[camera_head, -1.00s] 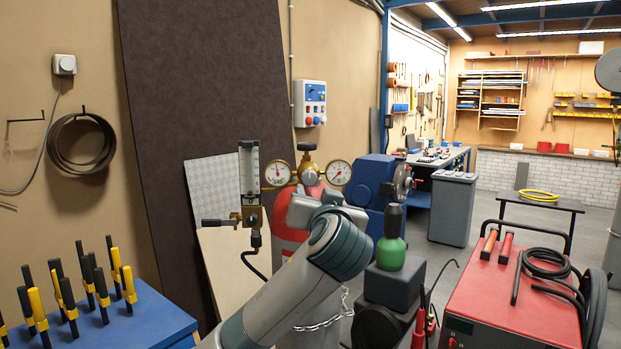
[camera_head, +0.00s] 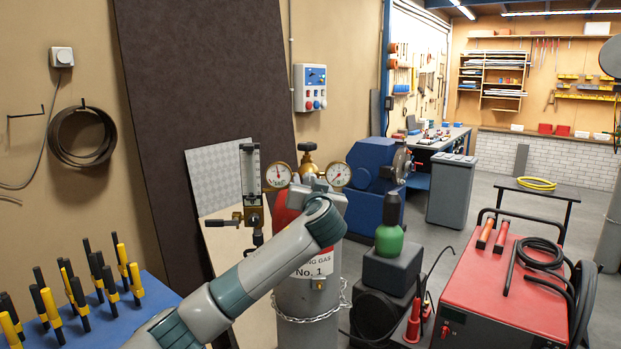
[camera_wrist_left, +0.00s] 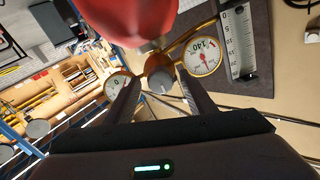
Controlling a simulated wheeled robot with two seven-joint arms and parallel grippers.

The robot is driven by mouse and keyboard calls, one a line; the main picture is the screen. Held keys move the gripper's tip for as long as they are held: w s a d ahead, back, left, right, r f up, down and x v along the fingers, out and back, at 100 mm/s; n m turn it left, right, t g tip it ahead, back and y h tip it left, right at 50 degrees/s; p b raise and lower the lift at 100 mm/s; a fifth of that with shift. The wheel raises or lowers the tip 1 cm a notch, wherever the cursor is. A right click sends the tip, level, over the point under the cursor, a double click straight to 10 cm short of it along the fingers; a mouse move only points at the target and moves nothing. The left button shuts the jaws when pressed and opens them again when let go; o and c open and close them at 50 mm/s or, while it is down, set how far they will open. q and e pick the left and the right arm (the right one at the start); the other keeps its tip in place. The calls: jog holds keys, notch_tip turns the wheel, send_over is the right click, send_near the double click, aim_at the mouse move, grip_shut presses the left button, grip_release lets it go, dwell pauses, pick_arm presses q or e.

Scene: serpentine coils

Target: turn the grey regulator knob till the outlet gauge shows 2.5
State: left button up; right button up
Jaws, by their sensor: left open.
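The grey regulator knob (camera_wrist_left: 160,79) shows in the left wrist view, between the fingers of my left gripper (camera_wrist_left: 157,76). The gripper is open, with a finger on either side of the knob; I cannot tell whether either touches it. In the head view the wrist of my left arm hides the knob, and the gripper (camera_head: 318,186) is barely visible in front of the regulator. Two round gauges flank the regulator: a left gauge (camera_head: 278,175) and a right gauge (camera_head: 337,175). Their needles are too small to read surely, and I cannot tell which is the outlet gauge.
A flowmeter tube (camera_head: 250,172) stands left of the gauges. The gas cylinder (camera_head: 300,300), chained, stands below. A green bottle (camera_head: 389,240) on dark boxes and a red welding machine (camera_head: 505,295) stand right. A blue table (camera_head: 110,325) with clamps is at the lower left.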

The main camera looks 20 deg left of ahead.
pick_arm(q)
jog(key=shift+w, duration=0.2)
jog(key=c, duration=1)
jog(key=shift+c, duration=0.2)
